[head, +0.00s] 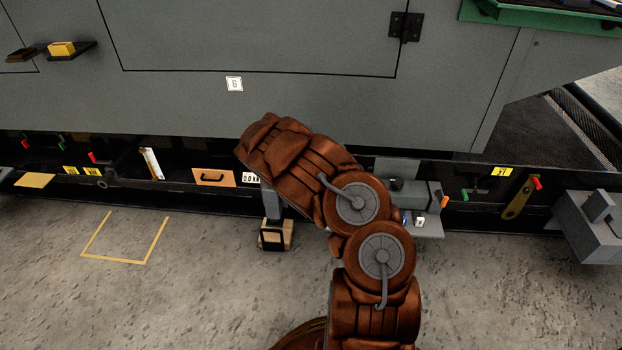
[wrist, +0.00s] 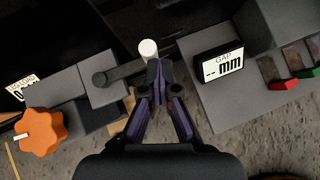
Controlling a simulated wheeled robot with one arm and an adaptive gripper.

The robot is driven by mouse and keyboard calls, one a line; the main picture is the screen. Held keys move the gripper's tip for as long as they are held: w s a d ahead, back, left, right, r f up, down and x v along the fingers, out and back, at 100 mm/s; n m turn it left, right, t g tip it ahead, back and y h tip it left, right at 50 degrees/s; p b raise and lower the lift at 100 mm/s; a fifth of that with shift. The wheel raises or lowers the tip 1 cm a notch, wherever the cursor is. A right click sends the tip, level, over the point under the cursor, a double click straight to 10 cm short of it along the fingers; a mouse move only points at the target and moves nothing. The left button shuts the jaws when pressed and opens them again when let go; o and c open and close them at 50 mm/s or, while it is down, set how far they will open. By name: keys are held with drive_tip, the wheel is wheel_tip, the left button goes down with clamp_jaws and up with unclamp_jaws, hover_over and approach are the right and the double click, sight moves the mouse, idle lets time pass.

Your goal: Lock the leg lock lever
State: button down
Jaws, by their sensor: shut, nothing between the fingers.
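A dark lever arm (wrist: 125,70) with a white knob (wrist: 149,49) shows in the wrist view; it runs from a round pivot at left up and right to the knob. It appears to be the leg lock lever, though no label on it can be read. My gripper (wrist: 158,68) is shut and empty, its fingertips just below and right of the white knob. I cannot tell whether they touch the lever. In the head view my arm hides the gripper and this lever.
An orange star knob (wrist: 40,134) sits left of the lever. A gap display (wrist: 220,66) stands close on the right, with red and green buttons beyond. In the head view a leg stands on a wooden block (head: 275,237) under the grey enclosure (head: 300,105). The floor in front is clear.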

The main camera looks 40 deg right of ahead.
drive_tip(key=shift+s+d+r, duration=0.15)
drive_tip(key=shift+d+r, duration=0.05)
drive_tip(key=shift+d, duration=0.25)
drive_tip(key=s+p+v, duration=0.1)
drive_tip(key=p+v, duration=0.2)
drive_tip(key=v, duration=0.7)
drive_tip(key=shift+s+d+f, duration=0.15)
drive_tip(key=shift+s+d, duration=0.1)
drive_tip(key=shift+s, duration=0.1)
drive_tip(key=shift+d, duration=0.1)
